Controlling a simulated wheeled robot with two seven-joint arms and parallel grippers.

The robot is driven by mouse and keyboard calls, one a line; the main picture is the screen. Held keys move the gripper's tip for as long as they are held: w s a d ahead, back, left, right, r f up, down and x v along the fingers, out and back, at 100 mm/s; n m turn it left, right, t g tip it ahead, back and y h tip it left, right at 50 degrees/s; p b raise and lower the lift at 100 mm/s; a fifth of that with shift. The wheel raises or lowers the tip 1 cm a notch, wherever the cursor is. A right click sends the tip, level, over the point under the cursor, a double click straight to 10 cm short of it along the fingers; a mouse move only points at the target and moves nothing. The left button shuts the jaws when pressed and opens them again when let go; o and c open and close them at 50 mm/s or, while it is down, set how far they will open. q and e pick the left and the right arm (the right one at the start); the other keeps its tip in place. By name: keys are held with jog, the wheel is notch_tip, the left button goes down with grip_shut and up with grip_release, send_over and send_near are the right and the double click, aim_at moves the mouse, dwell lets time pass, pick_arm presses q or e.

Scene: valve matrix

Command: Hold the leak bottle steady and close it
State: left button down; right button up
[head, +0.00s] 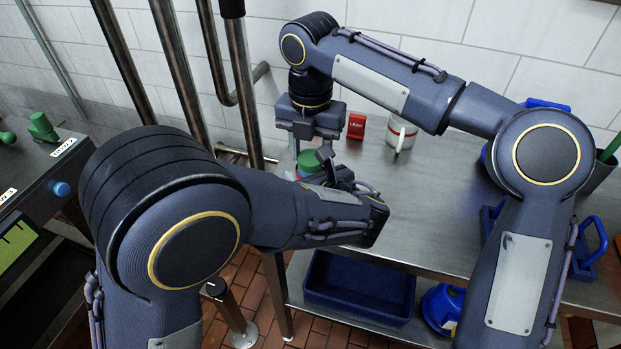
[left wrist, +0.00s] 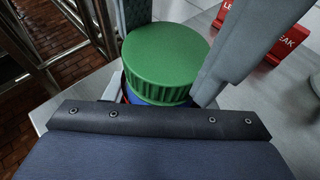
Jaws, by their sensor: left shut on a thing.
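The leak bottle stands on the steel table at its left end. Its green cap (head: 308,161) shows in the head view, and its round top (left wrist: 165,50) fills the middle of the left wrist view. A little blue (left wrist: 158,98) shows under the cap; the body is mostly hidden. My left gripper (head: 338,178) reaches in low from the front and is shut on the bottle below the cap. My right gripper (head: 311,146) points down from above. Its grey fingers stand on two sides of the cap; whether they press on it I cannot tell.
A red LEAK sign (head: 357,126) and a white mug-like container (head: 401,134) stand behind on the table (head: 430,215). Blue items (head: 590,240) lie at the right. A blue bin (head: 358,290) sits on the lower shelf. Metal pipes (head: 240,80) rise close at the left.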

jog(key=o, duration=1.1)
jog(key=shift+r, duration=2.25)
jog(key=o, duration=0.5)
jog(key=shift+r, duration=0.1)
jog(key=shift+r, duration=3.65)
